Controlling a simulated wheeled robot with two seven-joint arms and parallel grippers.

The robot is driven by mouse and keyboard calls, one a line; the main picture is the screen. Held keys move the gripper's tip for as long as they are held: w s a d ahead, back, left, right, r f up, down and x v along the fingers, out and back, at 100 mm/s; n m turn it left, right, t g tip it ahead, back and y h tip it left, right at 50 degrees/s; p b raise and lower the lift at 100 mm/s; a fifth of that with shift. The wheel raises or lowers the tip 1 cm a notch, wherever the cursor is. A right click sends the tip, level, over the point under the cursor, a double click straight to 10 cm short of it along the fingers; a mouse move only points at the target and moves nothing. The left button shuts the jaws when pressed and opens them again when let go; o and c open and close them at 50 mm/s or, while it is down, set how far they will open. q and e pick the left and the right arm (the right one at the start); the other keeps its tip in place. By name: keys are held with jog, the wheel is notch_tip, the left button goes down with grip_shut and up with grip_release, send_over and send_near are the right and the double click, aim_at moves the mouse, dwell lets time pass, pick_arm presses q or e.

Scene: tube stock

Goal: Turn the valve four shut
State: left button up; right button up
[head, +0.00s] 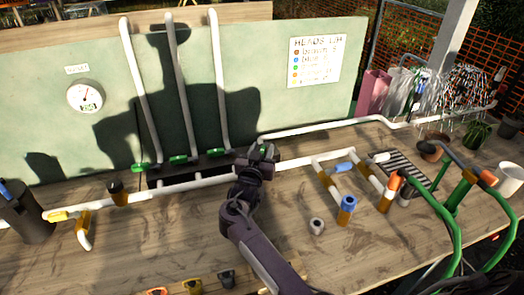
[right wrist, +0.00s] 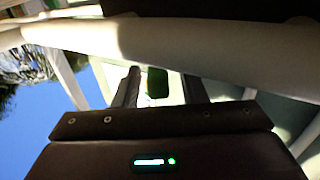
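Several green valve handles show along the white pipework in the head view: a left one (head: 140,167), a middle one (head: 179,159) and another (head: 216,152) at the feet of the upright pipes. My right gripper (head: 259,154) is at the pipe just right of these, with a bit of green at its fingertips. In the right wrist view a dark green handle (right wrist: 157,83) sits between the two fingers (right wrist: 160,88). They stand apart, with gaps showing beside the handle. Handle numbers are not readable. My left gripper is not in view.
A round gauge (head: 86,96) and a colour list sign (head: 314,61) are on the green board. A loose grey fitting (head: 317,226) and a blue-capped pipe stub (head: 347,207) are right of my arm.

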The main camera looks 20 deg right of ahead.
aim_at(262, 150)
jog(key=shift+r, duration=0.1)
jog(key=shift+r, duration=0.35)
notch_tip(262, 150, up, 19)
jog(key=b, duration=0.2)
